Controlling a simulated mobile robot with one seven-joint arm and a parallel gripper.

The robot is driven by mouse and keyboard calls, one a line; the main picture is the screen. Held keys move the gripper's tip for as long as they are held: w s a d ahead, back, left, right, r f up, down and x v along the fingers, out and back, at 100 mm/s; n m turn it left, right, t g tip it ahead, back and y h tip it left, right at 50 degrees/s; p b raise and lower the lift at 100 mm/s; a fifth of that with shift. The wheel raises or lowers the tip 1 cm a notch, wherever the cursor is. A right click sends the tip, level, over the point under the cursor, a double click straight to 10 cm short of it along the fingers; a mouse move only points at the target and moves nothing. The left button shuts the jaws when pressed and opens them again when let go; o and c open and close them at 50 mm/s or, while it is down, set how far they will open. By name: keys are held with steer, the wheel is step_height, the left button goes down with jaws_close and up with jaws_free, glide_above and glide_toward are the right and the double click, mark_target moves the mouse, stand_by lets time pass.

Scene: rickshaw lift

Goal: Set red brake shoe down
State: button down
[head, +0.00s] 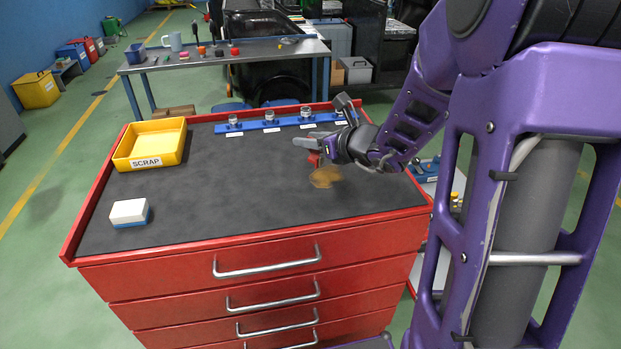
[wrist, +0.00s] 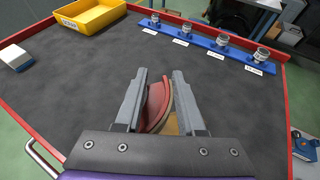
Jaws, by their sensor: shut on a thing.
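My gripper (head: 308,142) is over the right part of the dark mat on top of the red tool cabinet (head: 200,250). Its two grey fingers are shut on the red brake shoe (head: 314,159). In the wrist view the curved red shoe (wrist: 153,104) stands on edge between the fingers (wrist: 159,80). The shoe's lower part is hidden by the gripper body. A brownish-orange patch (head: 324,178) shows on the mat just below the shoe. I cannot tell how much gap there is between shoe and mat.
A yellow SCRAP tray (head: 150,165) stands at the back left. A white and blue block (head: 130,213) lies at the front left. A blue rail (head: 252,126) with several metal fittings and labels runs along the back edge. The mat's middle is clear.

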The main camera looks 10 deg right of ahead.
mark_target(310, 183)
step_height(310, 183, down, 10)
steer(key=shift+s+r+b, duration=0.1)
steer(key=shift+r+b, duration=0.15)
steer(key=shift+b, duration=0.85)
steer(key=shift+f, duration=0.15)
steer(key=c, duration=0.5)
jaws_free()
steer(key=shift+r, duration=0.25)
steer(key=p+v, duration=0.1)
steer(key=v, duration=1.1)
steer(key=shift+p, duration=0.35)
